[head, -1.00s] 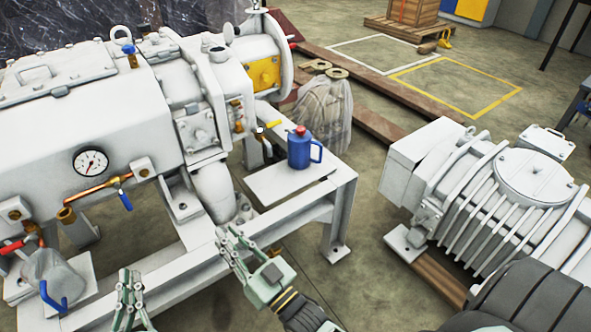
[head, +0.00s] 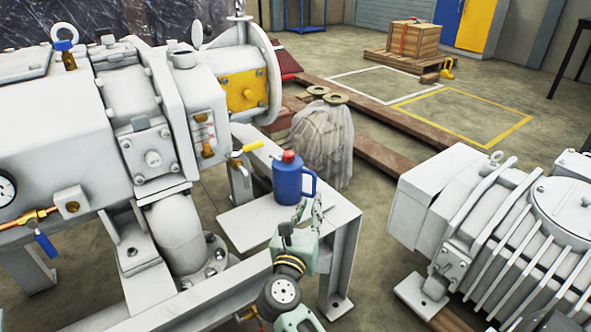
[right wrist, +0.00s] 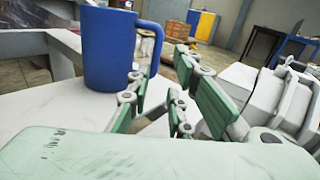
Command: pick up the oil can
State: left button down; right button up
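The blue oil can (head: 287,182) with a red cap stands upright on the white plate (head: 238,224) at the end of the pump frame. Its handle faces right. In the right wrist view the blue can (right wrist: 108,52) fills the upper left, its top cut off, with the handle (right wrist: 155,35) on its right. My right gripper (head: 309,208) is just in front and to the right of the can, near the handle. Its fingers (right wrist: 170,95) are apart, with the handle seen beyond the gap. I cannot tell whether they touch it. My left gripper is out of view.
The large white pump (head: 100,120) with its pipe and valves stands left of the can. A yellow-handled valve (head: 248,148) sits close behind it. A wrapped bundle (head: 322,140) is behind on the floor. A white ribbed motor (head: 500,225) stands to the right.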

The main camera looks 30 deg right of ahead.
aim_at(313, 192)
jog(key=shift+w+d+f, duration=0.2)
jog(key=shift+w+f, duration=0.2)
jog(key=shift+w, duration=0.1)
jog(key=shift+w+d, duration=0.25)
jog(key=shift+w, duration=0.05)
jog(key=b+x, duration=0.2)
jog(key=x, duration=0.4)
jog(key=shift+w+d+f+b, duration=0.15)
jog(key=shift+w+b, duration=0.1)
jog(key=shift+b, duration=0.15)
jog(key=shift+c, duration=0.4)
grip_shut()
